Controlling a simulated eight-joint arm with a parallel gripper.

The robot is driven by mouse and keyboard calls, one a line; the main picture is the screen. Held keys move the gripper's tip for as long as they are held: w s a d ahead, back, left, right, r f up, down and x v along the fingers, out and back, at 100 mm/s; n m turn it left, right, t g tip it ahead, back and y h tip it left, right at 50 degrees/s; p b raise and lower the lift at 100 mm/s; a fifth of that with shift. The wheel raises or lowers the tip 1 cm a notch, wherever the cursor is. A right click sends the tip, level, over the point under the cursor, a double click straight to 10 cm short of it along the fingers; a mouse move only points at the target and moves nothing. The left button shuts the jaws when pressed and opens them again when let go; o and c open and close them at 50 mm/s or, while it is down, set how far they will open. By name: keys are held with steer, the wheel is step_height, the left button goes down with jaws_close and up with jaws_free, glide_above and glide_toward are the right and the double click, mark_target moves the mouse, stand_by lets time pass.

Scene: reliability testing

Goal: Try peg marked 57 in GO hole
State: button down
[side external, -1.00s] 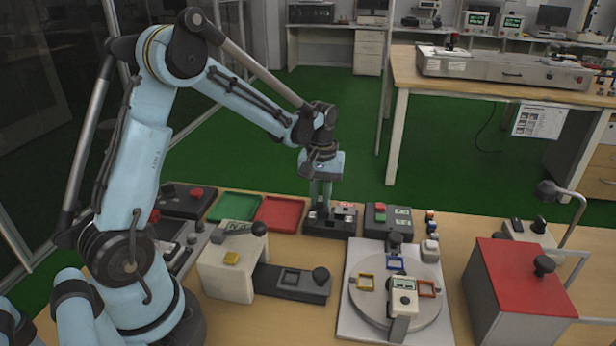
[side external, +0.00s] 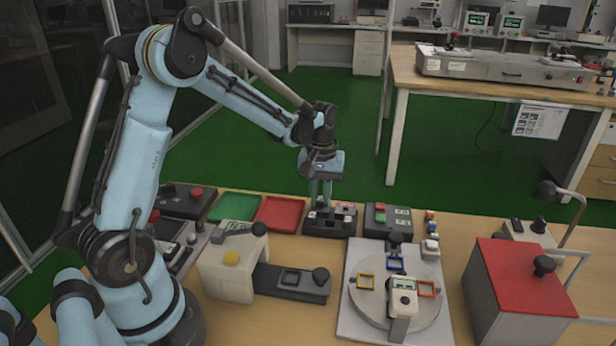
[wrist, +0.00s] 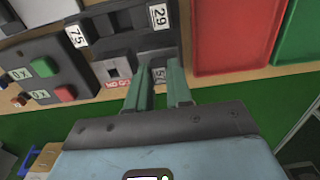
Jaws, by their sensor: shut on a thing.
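My gripper (side external: 321,196) points down over the dark peg block (side external: 343,224) at the back of the bench. In the wrist view its two green fingers (wrist: 161,92) are shut on a small grey peg (wrist: 160,75). The peg's mark is partly hidden; a 5 seems to show. The peg is at the block, but I cannot tell how deep it sits. The block also shows in the wrist view (wrist: 125,42), with labels 75 (wrist: 77,36) and 29 (wrist: 159,15) and red lettering (wrist: 117,84) beside a square opening.
A red tray (side external: 279,214) and a green tray (side external: 234,207) lie left of the block. A dark box with green and red buttons (side external: 388,219) stands right of it. A turntable (side external: 375,300), a lever fixture (side external: 228,272) and a red-topped box (side external: 515,272) stand nearer.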

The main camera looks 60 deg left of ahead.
mark_target(321, 199)
steer(key=shift+r, duration=0.25)
steer(key=shift+r, duration=0.3)
steer(key=shift+r, duration=0.85)
steer(key=shift+r, duration=2)
